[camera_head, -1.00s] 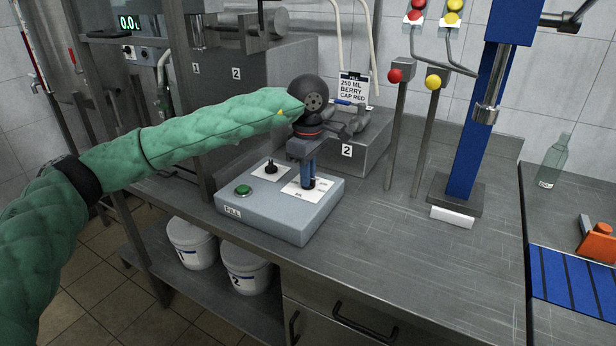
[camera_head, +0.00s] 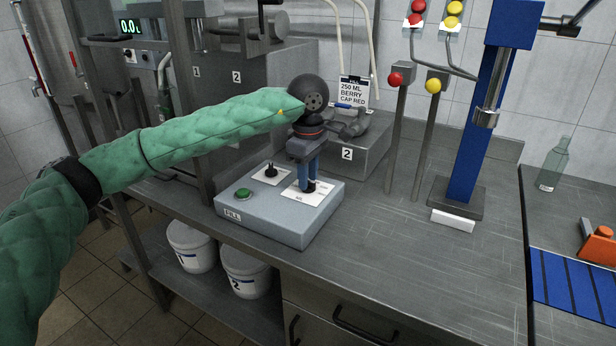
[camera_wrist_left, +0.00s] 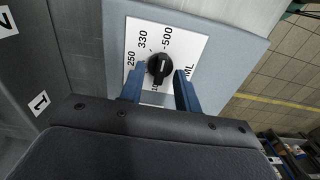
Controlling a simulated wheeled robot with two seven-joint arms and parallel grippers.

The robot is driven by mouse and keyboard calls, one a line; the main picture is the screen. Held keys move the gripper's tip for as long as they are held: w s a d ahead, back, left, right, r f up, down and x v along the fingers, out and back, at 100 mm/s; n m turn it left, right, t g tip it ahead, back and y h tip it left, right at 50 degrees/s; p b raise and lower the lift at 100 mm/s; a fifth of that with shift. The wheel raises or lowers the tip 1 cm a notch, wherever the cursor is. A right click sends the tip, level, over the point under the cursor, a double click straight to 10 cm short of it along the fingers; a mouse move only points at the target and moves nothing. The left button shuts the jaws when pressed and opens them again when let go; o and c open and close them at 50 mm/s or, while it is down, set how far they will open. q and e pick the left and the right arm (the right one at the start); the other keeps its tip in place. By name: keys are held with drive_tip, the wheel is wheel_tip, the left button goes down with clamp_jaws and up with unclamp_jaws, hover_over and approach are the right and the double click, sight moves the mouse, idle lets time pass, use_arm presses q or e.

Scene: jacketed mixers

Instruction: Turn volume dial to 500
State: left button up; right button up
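The volume dial is a black knob (camera_wrist_left: 159,68) on a white label with 250, 330, 500 and ML, seen in the left wrist view. A white mark on it points roughly up the picture; its exact setting is hard to tell. My left gripper (camera_wrist_left: 160,76) is open, with one blue finger on each side of the knob; contact is not clear. In the head view my left gripper (camera_head: 308,186) reaches down to the right-hand white label (camera_head: 318,196) on the grey fill box (camera_head: 275,218), mostly hiding the knob. My right gripper is out of view.
The fill box also carries a green button (camera_head: 243,194) and a second black knob (camera_head: 271,170). A card (camera_head: 354,93) reads 250 ML BERRY CAP RED. A blue column (camera_head: 465,170) and red and yellow knobs on posts stand to the right. The bench front is clear.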

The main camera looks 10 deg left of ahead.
use_arm(q)
drive_tip(key=shift+r, duration=3.55)
